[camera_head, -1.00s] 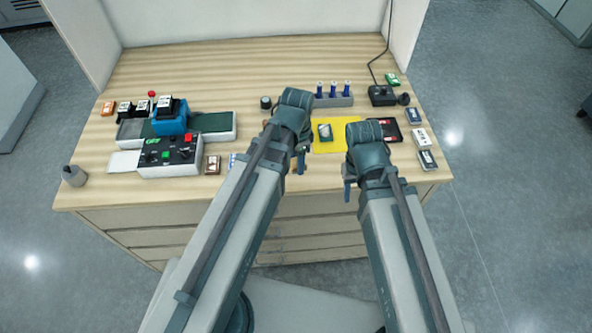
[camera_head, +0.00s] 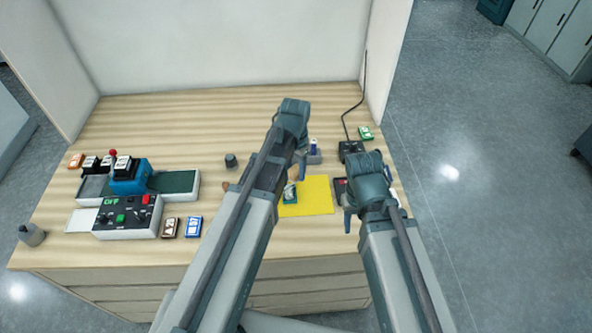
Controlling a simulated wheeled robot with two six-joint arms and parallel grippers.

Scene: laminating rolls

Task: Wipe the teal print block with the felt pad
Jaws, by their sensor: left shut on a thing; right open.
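The teal print block (camera_head: 290,196) lies on the left part of the yellow mat (camera_head: 317,194), with a pale patch on top. My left gripper (camera_head: 297,172) is at the block's far end, pointing down. It is shut on a small tan thing, apparently the felt pad (camera_head: 293,175), which is mostly hidden by the fingers and arm. I cannot tell whether the pad touches the block. My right gripper (camera_head: 348,219) is open and empty, just right of the mat's near right corner.
A machine with a control box (camera_head: 127,218) stands at left, with brown (camera_head: 171,228) and blue (camera_head: 194,227) blocks beside it. A dark cup (camera_head: 231,160) stands behind my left arm. A dark corded device (camera_head: 350,151) and green block (camera_head: 366,132) are at back right. The back is clear.

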